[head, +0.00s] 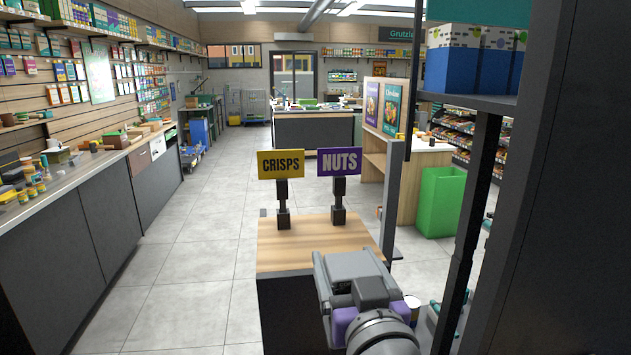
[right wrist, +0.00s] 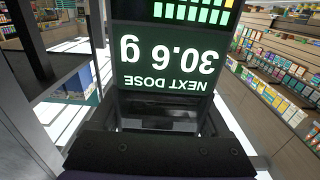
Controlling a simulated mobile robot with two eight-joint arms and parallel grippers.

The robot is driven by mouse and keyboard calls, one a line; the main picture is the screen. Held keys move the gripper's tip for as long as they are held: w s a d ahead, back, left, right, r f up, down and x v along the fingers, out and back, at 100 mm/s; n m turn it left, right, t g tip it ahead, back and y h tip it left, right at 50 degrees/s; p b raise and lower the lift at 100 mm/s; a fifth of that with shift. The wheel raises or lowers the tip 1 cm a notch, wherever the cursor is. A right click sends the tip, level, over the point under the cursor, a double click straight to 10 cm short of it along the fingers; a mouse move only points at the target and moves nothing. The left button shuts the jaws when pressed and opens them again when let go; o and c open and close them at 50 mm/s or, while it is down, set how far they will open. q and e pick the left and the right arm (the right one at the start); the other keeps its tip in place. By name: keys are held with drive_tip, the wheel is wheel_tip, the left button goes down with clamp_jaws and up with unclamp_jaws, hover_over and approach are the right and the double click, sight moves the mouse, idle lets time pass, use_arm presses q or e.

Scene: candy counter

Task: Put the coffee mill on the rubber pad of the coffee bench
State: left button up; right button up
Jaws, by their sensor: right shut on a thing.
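My right gripper (head: 348,270) reaches forward from the bottom centre of the head view, over the near edge of a small wood-topped counter. Its fingertips are hidden there by its own body. In the right wrist view, a dark thing with a screen, which I take to be the coffee mill (right wrist: 165,60), fills the upper middle, close in front of the gripper. The screen reads "NEXT DOSE 30.6 g" upside down. The right gripper is shut on the mill; the contact itself is hard to see. I cannot make out the rubber pad or the coffee bench. My left gripper is not in view.
The wood-topped counter (head: 300,245) bears a yellow CRISPS sign (head: 281,163) and a purple NUTS sign (head: 339,161). A green bin (head: 441,202) stands to the right. A dark shelf with blue boxes (head: 470,65) is close at right. Open tiled floor (head: 185,270) lies at left.

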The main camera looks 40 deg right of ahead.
drive_tip(key=p+x, duration=0.1)
drive_tip(key=p, duration=0.6)
drive_tip(key=shift+w+d+r, duration=0.1)
drive_tip(key=shift+w+d, duration=0.05)
drive_tip(key=shift+w, duration=0.2)
drive_tip(key=f+p+x, duration=0.2)
drive_tip(key=p+x, duration=0.2)
drive_tip(key=x, duration=2.5)
drive_tip(key=o, duration=1.3)
drive_tip(key=shift+w+f, duration=0.1)
drive_tip(key=shift+w, duration=0.05)
drive_tip(key=shift+o, duration=1.3)
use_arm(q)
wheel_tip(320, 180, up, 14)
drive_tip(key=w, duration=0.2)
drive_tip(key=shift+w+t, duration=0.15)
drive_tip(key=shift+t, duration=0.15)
